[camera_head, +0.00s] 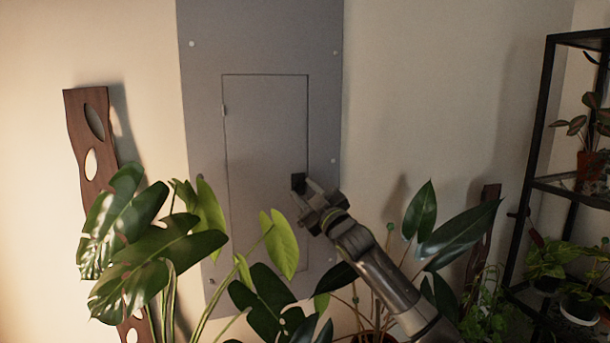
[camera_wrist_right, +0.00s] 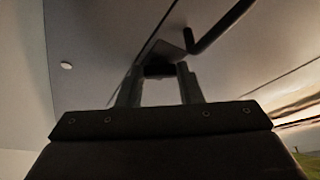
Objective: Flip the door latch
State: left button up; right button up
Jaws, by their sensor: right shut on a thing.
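A grey wall panel (camera_head: 325,110) holds a closed rectangular door (camera_head: 262,125). A small dark latch (camera_head: 298,181) sits at the door's right edge, about halfway down. My right gripper (camera_head: 308,186) reaches up to it from the lower right, its fingertips at the latch. In the right wrist view, the fingers (camera_wrist_right: 160,88) are shut on a dark piece, which I take to be the latch (camera_wrist_right: 158,70). The fingers partly hide the latch, so its exact angle is hard to tell. My left gripper is not in view.
A large-leaved plant (camera_head: 165,245) stands in front of the panel's lower left. Another dark-leaved plant (camera_head: 455,235) stands behind my right arm. A black shelf rack (camera_head: 541,120) with potted plants is at the right. A wooden plank (camera_head: 85,160) leans at the left.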

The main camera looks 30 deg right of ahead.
jog(key=shift+d+r+n+y+p, duration=0.15)
jog(key=shift+n+y+p, duration=0.25)
jog(key=shift+n, duration=0.5)
jog(key=shift+n+g, duration=0.3)
jog(key=shift+n, duration=0.2)
jog(key=n+g+y+b, duration=0.1)
jog(key=n+b, duration=0.2)
jog(key=n, duration=0.1)
jog(key=shift+y, duration=0.3)
jog(key=shift+d+n+g, duration=0.1)
jog(key=shift+n+g, duration=0.2)
jog(key=shift+n, duration=0.3)
jog(key=shift+r+n+g, duration=0.15)
jog(key=shift+n+g, duration=0.15)
jog(key=shift+n, duration=0.5)
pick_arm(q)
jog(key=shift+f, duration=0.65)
pick_arm(e)
jog(key=shift+r+n+g, duration=0.15)
jog(key=shift+n+g, duration=0.35)
jog(key=shift+n, duration=0.8)
jog(key=o, duration=1)
